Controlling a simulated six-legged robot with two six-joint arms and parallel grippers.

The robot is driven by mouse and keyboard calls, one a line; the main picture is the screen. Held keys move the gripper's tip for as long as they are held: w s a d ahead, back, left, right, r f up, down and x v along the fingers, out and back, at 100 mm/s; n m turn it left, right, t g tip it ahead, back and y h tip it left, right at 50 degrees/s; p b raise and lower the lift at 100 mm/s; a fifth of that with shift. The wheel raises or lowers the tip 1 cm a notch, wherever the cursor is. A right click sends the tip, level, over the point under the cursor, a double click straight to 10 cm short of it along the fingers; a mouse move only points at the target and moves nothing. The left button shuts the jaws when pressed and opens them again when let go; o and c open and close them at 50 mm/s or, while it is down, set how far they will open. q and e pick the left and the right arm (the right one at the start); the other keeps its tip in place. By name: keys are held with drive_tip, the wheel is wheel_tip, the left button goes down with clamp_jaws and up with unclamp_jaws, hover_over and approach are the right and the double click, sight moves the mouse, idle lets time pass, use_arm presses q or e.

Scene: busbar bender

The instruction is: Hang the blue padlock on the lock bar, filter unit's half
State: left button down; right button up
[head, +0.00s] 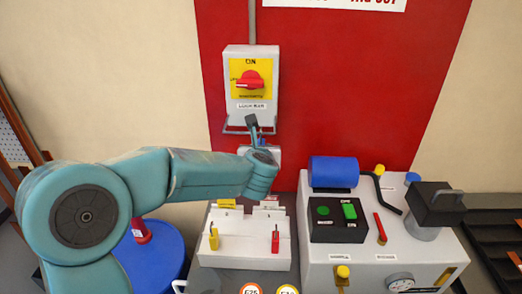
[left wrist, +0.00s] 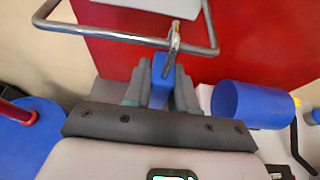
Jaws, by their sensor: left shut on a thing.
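The lock bar (head: 232,129) is a thin metal frame below the grey switch box (head: 250,70) with a red knob. It crosses the upper part of the left wrist view as a bent rod (left wrist: 120,36). My left gripper (head: 252,124) is at the bar, right of its left end. In the left wrist view my left gripper (left wrist: 161,85) is shut on the blue padlock (left wrist: 160,92). The padlock's metal shackle (left wrist: 175,38) stands up and overlaps the rod. I cannot tell whether it is around the rod or only before it. My right gripper is not in view.
A white holder (head: 225,250) with a yellow and a red padlock stands below the bar. At right is a white machine (head: 330,262) with a blue cylinder (head: 334,172) and a black lever. A blue round table (head: 150,262) is at lower left.

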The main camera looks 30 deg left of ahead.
use_arm(q)
drive_tip(key=c, duration=0.8)
unclamp_jaws()
drive_tip(key=shift+c, duration=0.2)
drive_tip(key=shift+s, duration=0.1)
drive_tip(key=shift+s+d+r, duration=0.2)
drive_tip(key=shift+s+d, duration=0.05)
drive_tip(key=shift+s, duration=0.05)
drive_tip(key=b+v, duration=0.1)
drive_tip(key=v, duration=1.4)
drive_tip(key=shift+s, duration=0.15)
